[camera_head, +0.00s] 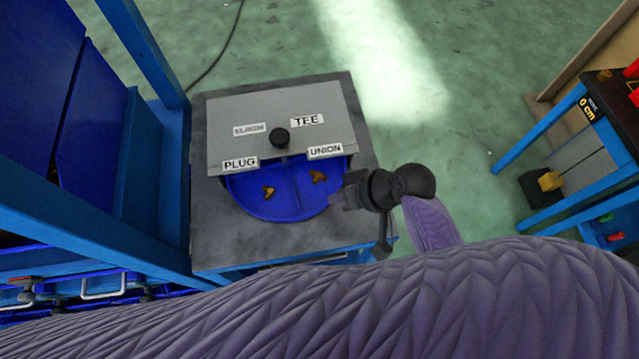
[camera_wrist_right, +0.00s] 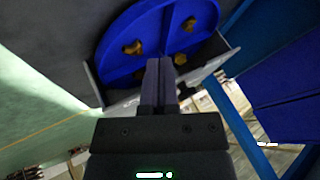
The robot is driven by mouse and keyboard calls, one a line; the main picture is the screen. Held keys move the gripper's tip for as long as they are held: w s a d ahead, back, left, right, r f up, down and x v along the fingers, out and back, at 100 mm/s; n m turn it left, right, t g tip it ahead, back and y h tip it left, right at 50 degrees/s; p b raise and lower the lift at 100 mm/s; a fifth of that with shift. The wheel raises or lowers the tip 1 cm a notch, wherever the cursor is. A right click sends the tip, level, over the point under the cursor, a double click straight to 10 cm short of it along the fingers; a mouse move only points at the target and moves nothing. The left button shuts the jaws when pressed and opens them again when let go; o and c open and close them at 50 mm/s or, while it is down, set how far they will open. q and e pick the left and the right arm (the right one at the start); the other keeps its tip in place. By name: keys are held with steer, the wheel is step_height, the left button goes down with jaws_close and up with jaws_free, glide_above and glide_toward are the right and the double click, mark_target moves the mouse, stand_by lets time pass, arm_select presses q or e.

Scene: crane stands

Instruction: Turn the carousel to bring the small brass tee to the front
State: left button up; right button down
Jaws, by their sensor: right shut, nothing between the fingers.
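The carousel is a blue round tray (camera_head: 270,209) with raised dividers, set in a grey-topped stand, its rear half under a grey cover (camera_head: 230,115). Two small brass fittings lie in its open front: one at left (camera_head: 268,191) and one at right (camera_head: 318,177). Either could be the tee; I cannot tell their shapes surely. The right wrist view shows the blue tray (camera_wrist_right: 112,55) with several brass pieces, one of them (camera_wrist_right: 132,47) branched. My right gripper (camera_head: 341,194) is shut and empty at the tray's right edge; its fingers also show in the wrist view (camera_wrist_right: 167,64). My left gripper is out of view.
The cover carries a black knob (camera_head: 280,138) and labels reading TEE (camera_head: 307,120), PLUG (camera_head: 240,164), UNION (camera_head: 325,151) and a faint one, perhaps ELBOW. A blue frame (camera_head: 170,150) stands close at left. A blue-legged bench (camera_head: 540,130) is at right. Green floor between is clear.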

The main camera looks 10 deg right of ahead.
mark_target(301, 205)
steer(key=b+x, duration=0.3)
steer(key=x, duration=0.6)
steer(key=shift+a, duration=0.25)
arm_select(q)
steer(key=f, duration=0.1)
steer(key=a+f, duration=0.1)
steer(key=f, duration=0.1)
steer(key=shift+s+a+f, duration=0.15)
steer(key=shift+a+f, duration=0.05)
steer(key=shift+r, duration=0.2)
